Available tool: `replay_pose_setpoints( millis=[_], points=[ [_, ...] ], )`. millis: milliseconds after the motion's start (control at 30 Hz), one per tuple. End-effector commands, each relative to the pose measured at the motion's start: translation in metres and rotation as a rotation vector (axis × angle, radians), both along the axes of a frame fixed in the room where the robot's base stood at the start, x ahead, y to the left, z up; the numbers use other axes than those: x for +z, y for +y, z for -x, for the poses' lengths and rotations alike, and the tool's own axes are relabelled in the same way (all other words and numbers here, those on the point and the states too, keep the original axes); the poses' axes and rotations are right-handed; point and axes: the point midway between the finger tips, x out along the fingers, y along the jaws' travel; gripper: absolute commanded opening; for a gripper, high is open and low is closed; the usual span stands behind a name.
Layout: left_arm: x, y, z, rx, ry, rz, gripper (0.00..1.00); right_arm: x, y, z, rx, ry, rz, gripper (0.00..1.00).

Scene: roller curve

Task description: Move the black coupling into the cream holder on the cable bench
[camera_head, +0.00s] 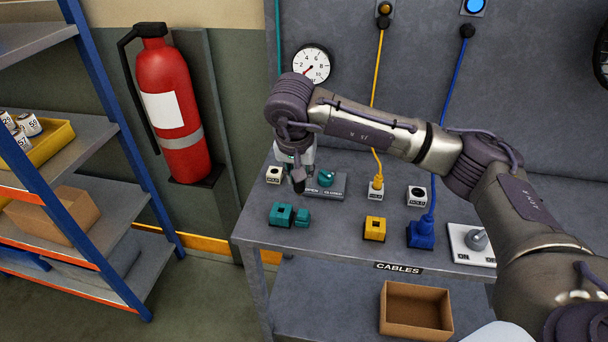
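The cable bench (330,238) carries several small cream blocks marked HOLD. One cream holder (273,174) with a dark opening is at the back left, another (417,196) with a round dark opening is further right, and a third (376,191) has the yellow cable in it. My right gripper (298,186) points down over the back left of the bench, just right of the left holder. Something dark is at its fingertips; I cannot tell whether this is the black coupling or only the fingers. No black coupling shows clearly elsewhere. My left gripper is not in view.
Teal coupling parts (288,215), a yellow socket block (375,228), a blue plug (421,233) and a grey switch (477,240) line the bench front. A teal valve knob (326,177) is beside my gripper. A cardboard box (416,309) sits below.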

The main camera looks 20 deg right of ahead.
Motion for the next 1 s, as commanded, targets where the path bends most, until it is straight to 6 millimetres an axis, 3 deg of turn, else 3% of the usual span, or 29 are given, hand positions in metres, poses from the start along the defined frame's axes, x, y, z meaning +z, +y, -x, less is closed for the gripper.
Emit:
replay_pose_setpoints(
  millis=[1000],
  points=[
    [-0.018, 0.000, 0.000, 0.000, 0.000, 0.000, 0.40, -0.017, 0.026, -0.023, 0.000, -0.002, 0.000, 0.00]
  ],
)
